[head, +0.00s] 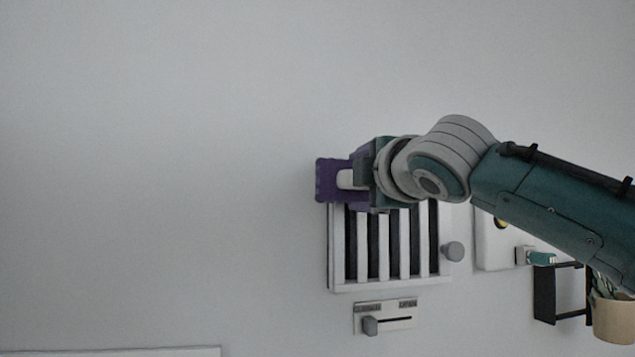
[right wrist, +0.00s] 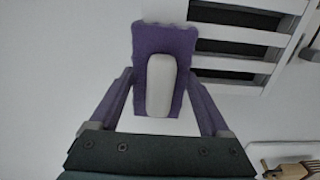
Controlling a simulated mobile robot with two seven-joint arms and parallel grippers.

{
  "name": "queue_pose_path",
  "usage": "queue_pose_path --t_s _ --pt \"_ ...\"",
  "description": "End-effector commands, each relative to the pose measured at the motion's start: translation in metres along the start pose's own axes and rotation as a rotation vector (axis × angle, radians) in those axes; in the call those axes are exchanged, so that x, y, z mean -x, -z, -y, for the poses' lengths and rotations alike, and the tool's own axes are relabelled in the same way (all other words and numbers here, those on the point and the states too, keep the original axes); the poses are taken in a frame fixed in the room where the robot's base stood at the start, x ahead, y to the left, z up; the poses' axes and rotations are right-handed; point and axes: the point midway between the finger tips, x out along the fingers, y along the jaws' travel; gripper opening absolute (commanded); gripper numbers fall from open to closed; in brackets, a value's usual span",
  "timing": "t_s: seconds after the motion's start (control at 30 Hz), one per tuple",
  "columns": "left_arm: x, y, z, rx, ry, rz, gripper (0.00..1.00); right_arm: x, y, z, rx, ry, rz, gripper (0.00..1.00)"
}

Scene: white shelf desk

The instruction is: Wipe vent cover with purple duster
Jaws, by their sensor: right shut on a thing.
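The vent cover (head: 385,245) is a white frame with dark slots on the wall, with a round grey knob (head: 452,252) at its right side. The purple duster (head: 328,181) has a white handle and lies flat at the vent's upper left corner. In the right wrist view the duster (right wrist: 151,42) is between the fingers, beside the vent's slats (right wrist: 238,40). My right gripper (head: 352,180) is shut on the duster's white handle (right wrist: 160,85). My right arm and gripper hide the vent's top edge. My left gripper is not in view.
A slider panel (head: 398,316) is below the vent. To the right are a white panel (head: 492,240), a black bracket (head: 545,295) and a beige cup (head: 615,320) holding things. A white edge (head: 110,352) shows at the lower left. The wall left of the vent is clear.

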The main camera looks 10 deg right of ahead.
Motion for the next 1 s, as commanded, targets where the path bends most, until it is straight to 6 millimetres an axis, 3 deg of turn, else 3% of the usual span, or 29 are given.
queue_pose_path --t_s 0.37,0.8,1.0 --pt "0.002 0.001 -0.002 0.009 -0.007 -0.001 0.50 0.004 0.005 0.000 -0.002 0.000 -0.011 0.36" --pt "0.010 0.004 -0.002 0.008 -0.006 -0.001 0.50 0.051 0.002 0.000 0.000 0.000 -0.005 0.36" --pt "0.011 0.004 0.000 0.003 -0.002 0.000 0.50 0.060 0.001 0.000 -0.001 0.000 -0.003 0.36"
